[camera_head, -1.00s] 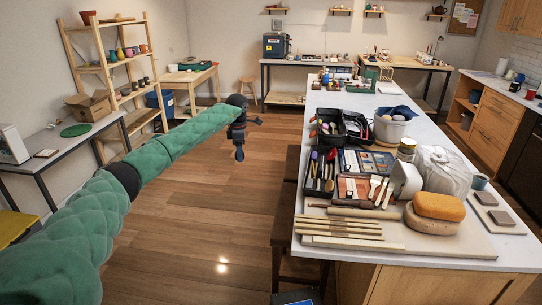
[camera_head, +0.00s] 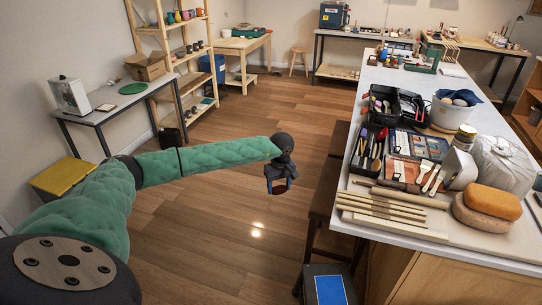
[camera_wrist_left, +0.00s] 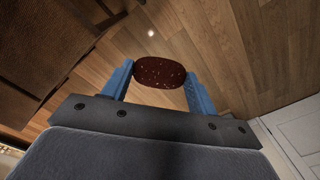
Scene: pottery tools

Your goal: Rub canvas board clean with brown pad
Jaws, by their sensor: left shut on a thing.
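My left gripper (camera_head: 279,188) hangs over the wooden floor, left of the island table and pointing down. It is shut on a dark reddish-brown pad (camera_wrist_left: 160,72), which shows between the two blue fingers in the left wrist view. A flat beige board (camera_head: 478,240), likely the canvas board, lies at the near end of the table. Wooden sticks (camera_head: 392,213) and orange and tan sponges (camera_head: 493,202) rest on or beside it. The gripper and pad are well apart from this board. My right gripper is not in view.
Black tool trays (camera_head: 375,182), a bucket (camera_head: 447,115), a jar (camera_head: 463,138) and a white bag (camera_head: 505,165) crowd the island table. A dark bench (camera_head: 327,190) and a blue-topped box (camera_head: 328,290) stand along its left side.

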